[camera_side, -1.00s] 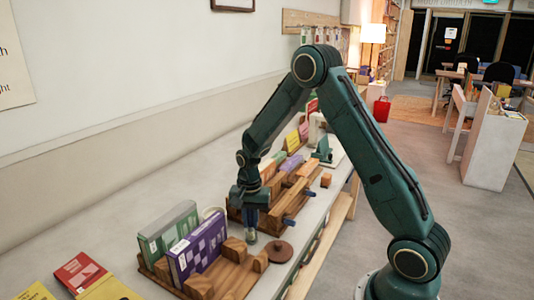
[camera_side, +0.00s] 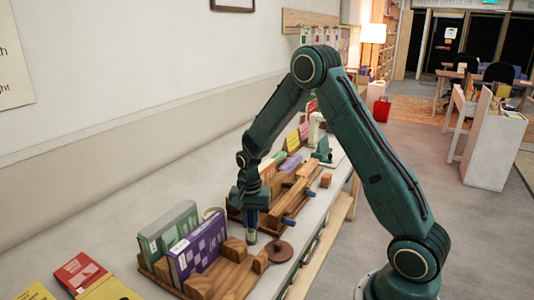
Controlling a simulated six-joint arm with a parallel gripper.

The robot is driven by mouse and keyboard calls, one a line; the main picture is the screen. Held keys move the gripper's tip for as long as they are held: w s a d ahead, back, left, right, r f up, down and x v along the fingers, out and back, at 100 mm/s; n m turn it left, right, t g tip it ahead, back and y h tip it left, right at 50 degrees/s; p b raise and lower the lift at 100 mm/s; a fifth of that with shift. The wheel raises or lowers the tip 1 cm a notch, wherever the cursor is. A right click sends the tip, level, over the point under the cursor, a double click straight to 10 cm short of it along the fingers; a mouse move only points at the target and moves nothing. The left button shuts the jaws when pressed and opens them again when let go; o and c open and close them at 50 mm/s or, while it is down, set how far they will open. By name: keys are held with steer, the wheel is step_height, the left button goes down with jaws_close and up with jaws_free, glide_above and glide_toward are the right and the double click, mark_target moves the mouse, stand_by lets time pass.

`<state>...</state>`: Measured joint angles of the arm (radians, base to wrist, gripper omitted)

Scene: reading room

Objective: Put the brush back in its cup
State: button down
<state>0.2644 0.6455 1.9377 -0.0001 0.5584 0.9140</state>
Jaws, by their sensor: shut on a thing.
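My gripper (camera_side: 250,203) points down above the bench, in front of the wooden rack. It is shut on the brush (camera_side: 251,224), a slim upright thing with a dark blue part and a paler lower end. The fingers hide its upper part. The brush's lower end is close to the bench top, but I cannot tell whether it touches. A pale round rim, likely the cup (camera_side: 213,211), shows behind the purple book, left of my gripper. Most of the cup is hidden.
A wooden stand (camera_side: 232,279) holds a green book (camera_side: 168,231) and a purple book (camera_side: 199,247). A brown round disc (camera_side: 279,251) lies right of the brush. A wooden rack with blue-ended pegs (camera_side: 290,221) stands behind.

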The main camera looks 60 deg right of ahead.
steer(key=shift+f, duration=0.15)
stand_by(0.3)
steer(key=c, duration=1.3)
jaws_free()
steer(key=shift+r, duration=4.5)
